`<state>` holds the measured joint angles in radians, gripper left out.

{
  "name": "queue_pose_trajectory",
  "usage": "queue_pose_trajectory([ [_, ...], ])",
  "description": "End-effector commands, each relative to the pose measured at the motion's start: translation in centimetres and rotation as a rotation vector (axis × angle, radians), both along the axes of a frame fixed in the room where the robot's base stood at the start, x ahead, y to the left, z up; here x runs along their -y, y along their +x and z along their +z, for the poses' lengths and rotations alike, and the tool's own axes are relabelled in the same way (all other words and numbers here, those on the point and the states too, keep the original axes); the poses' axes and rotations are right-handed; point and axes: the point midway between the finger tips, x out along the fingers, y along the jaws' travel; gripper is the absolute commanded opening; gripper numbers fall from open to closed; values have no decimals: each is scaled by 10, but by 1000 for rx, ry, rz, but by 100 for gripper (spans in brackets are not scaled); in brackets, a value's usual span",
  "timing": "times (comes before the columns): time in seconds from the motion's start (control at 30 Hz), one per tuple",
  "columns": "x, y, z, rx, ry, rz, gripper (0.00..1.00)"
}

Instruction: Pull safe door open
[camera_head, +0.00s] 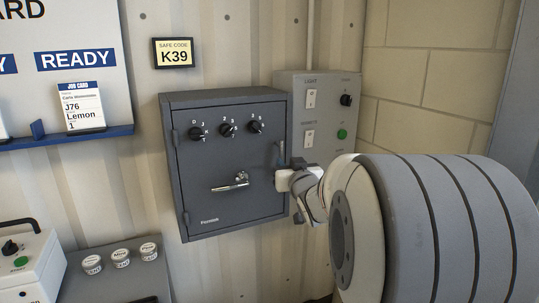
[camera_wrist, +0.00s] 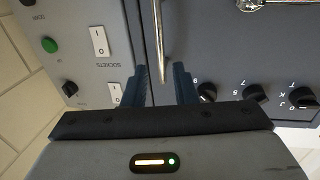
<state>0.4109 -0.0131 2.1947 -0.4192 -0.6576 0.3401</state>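The dark grey safe (camera_head: 225,215) is on the corrugated wall, its door apparently shut. Three black dials (camera_head: 227,129) sit along the top of the door. A silver lever (camera_head: 230,183) at mid-door lies nearly level, slightly tilted. A slim upright pull handle (camera_head: 281,153) is at the door's right edge. In the wrist view, which is upside down, this handle (camera_wrist: 160,45) runs down between the two dark fingers of my gripper (camera_wrist: 162,84). The fingers are apart, with gaps on both sides of the handle. In the head view my arm hides the fingertips.
A grey switch panel (camera_head: 325,150) with white switches and a green button is close right of the safe. A sign (camera_head: 173,53) above reads K39. A blue-edged job card shelf (camera_head: 60,140) is left. A bench with several round-lidded items (camera_head: 121,257) is lower left.

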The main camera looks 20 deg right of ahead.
Motion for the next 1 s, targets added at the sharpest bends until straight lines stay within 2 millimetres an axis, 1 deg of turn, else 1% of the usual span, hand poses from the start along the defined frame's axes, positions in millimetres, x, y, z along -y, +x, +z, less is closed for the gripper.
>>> queue_pose_trajectory([
  [0.2, 5, 34, 0, -5, 2, 1, 25],
  [0.3, 7, 47, 0, -4, 1, 0, 25],
  [0.43, 9, 60, 0, -4, 2, 0, 25],
  [0.6, 11, 67, -1, -4, 1, -1, 25],
  [0.83, 11, 67, -1, -4, 1, -1, 25],
  [1.0, 11, 67, -1, -4, 1, -2, 11],
])
